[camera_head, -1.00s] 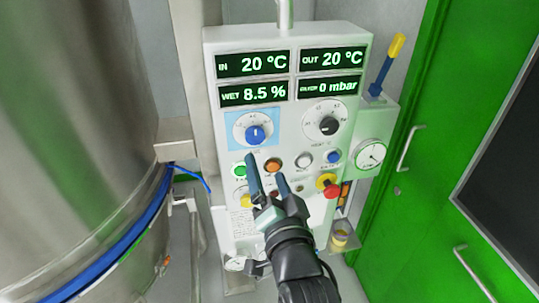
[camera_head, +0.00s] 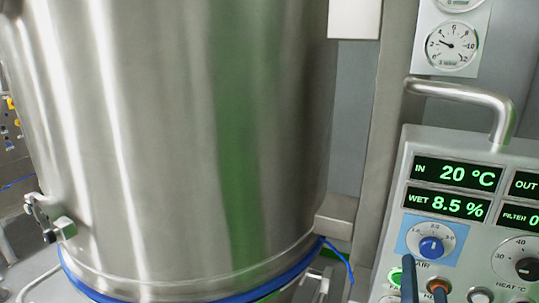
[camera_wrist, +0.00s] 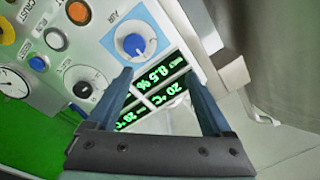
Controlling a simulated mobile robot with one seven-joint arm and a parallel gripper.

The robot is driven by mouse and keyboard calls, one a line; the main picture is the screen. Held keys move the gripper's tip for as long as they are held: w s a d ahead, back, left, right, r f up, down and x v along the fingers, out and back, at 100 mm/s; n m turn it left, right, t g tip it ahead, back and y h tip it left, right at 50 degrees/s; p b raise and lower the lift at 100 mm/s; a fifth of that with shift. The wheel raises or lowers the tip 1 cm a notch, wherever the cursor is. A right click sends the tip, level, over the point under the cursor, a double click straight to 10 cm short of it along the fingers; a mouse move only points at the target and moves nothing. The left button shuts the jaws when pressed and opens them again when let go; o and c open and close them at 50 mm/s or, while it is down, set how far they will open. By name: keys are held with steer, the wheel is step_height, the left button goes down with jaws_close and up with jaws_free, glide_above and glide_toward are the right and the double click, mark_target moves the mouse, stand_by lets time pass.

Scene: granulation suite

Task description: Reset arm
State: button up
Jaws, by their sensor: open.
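My gripper (camera_wrist: 160,76) is open and empty in the wrist view, with its two blue-grey fingers spread in front of the control panel (camera_head: 412,165). The blue AIR knob (camera_head: 431,248) sits on a light blue square on the panel. In the wrist view the AIR knob (camera_wrist: 134,44) shows just beyond the left fingertip; I cannot tell any contact. In the head view only the finger ends show at the bottom edge, near the orange button (camera_head: 438,286). The rest of the arm is out of that view.
A large steel vessel (camera_head: 170,130) with a blue band fills the left and middle of the head view. A metal handle bar (camera_head: 460,92) juts from the panel top, below a round gauge (camera_head: 451,45). Open floor (camera_wrist: 285,150) shows at the right of the wrist view.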

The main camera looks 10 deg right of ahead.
steer(key=w+a+r+n+t+y+b, duration=0.1)
steer(key=a+r+n+t+y, duration=0.2)
steer(key=a+r, duration=0.6)
steer(key=w+a+r+n+t+y, duration=0.15)
steer(key=a+r+n+t, duration=0.25)
steer(key=a+r, duration=0.5)
steer(key=s+a+r+n+t+y, duration=0.2)
steer(key=s+a+r+n, duration=0.1)
steer(key=r, duration=0.4)
steer(key=s+a+r+n+t+y, duration=0.2)
steer(key=s+a+r+n, duration=0.2)
steer(key=r, duration=0.3)
steer(key=shift+a+r+y+b, duration=0.25)
steer(key=shift+a+y+b, duration=0.15)
steer(key=shift+a, duration=0.4)
